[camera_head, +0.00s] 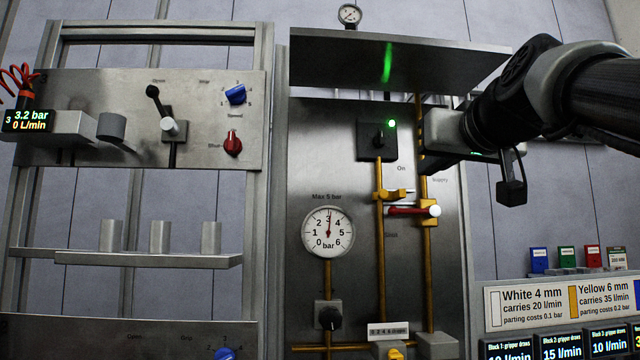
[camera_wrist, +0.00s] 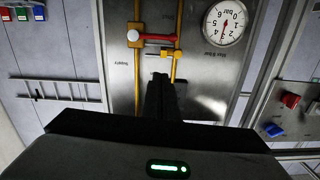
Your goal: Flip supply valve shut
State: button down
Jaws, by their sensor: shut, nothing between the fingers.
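The supply valve's red lever (camera_head: 405,210) lies level, pointing left from its pale round hub (camera_head: 433,210) across the upright yellow pipe. The label "Supply" is printed just above and to the right. In the wrist view the picture is turned over, so the red lever (camera_wrist: 160,37) points right from the pale hub (camera_wrist: 133,35). My gripper (camera_head: 428,164) is in front of the panel, above the lever in the head view, and looks apart from it. In the wrist view my gripper (camera_wrist: 160,76) has its dark fingers together and empty, just below the lever. My gripper partly hides the pipe.
A pressure gauge (camera_head: 328,232) reads about 3 bar. A metal hood (camera_head: 390,62) juts out above. A second yellow pipe (camera_head: 380,260) with a yellow fitting runs left of the valve. A shelf with cylinders (camera_head: 130,259) stands left.

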jog(key=shift+s, duration=0.75)
jog(key=s+a+f+g, duration=0.3)
jog(key=f, duration=1.1)
jog(key=s+a+f+g, duration=0.2)
jog(key=a+f+g, duration=0.1)
jog(key=f, duration=1.1)
jog(key=s+a+f+g+p, duration=0.1)
jog(key=s+f+g, duration=0.2)
jog(key=s+f, duration=0.6)
jog(key=s+a+f+g+p, duration=0.1)
jog(key=s+f+g, duration=0.3)
jog(key=f, duration=0.9)
notch_tip(320, 180, up, 19)
jog(key=t+p, duration=0.1)
jog(key=p, duration=1.8)
jog(key=shift+s+n+h, duration=0.3)
jog(key=shift+s, duration=0.05)
